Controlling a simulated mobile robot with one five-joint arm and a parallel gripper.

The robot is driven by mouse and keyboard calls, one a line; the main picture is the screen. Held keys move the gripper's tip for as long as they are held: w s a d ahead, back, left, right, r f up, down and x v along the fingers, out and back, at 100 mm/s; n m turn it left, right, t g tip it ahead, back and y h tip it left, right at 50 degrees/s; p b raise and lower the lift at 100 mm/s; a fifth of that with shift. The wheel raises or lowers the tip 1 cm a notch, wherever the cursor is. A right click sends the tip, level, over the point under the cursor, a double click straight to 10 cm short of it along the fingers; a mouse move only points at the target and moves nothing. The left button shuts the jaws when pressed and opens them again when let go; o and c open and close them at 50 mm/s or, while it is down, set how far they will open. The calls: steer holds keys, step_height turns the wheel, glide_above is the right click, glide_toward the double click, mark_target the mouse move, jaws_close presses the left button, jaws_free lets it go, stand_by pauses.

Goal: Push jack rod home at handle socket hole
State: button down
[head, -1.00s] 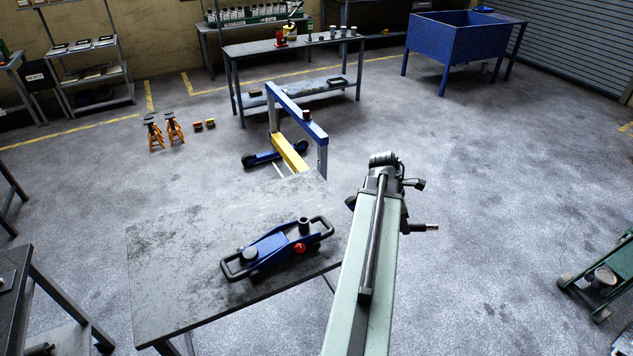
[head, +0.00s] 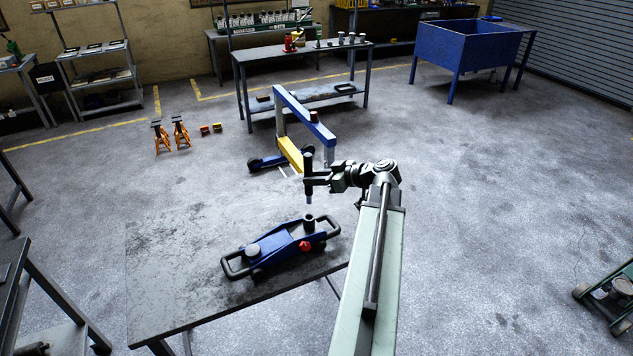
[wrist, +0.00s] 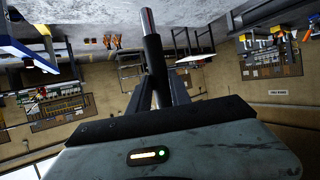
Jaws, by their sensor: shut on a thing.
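The blue trolley jack (head: 280,243) lies on the grey metal table, with a round saddle at its left and a red knob on its near side. Its dark upright handle socket (head: 308,223) stands at the right part of the jack. My gripper (head: 309,180) is shut on the jack rod (head: 309,197), which hangs upright with its bare metal end down, a little above the socket and apart from it. In the wrist view the rod (wrist: 153,55) has a dark sleeve and a shiny tip, between the gripper fingers (wrist: 158,90).
The table (head: 165,270) has free room left of the jack. Behind it stand a blue and yellow frame (head: 290,152) on the floor, orange jack stands (head: 170,136) and a workbench (head: 300,55). Open floor lies to the right.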

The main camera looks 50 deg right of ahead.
steer(key=shift+r, duration=0.2)
step_height(320, 180, down, 6)
steer(key=b, duration=0.5)
steer(key=shift+w+b, duration=0.1)
steer(key=shift+b, duration=0.25)
steer(key=shift+f, duration=0.1)
stand_by(1.2)
steer(key=shift+f+b, duration=0.35)
steer(key=shift+b, duration=0.1)
steer(key=shift+f+b, duration=2.2)
steer(key=c, duration=1.1)
jaws_free()
steer(key=shift+r, duration=0.1)
steer(key=p+v, duration=0.3)
steer(key=v, duration=0.4)
steer(key=shift+s, duration=0.35)
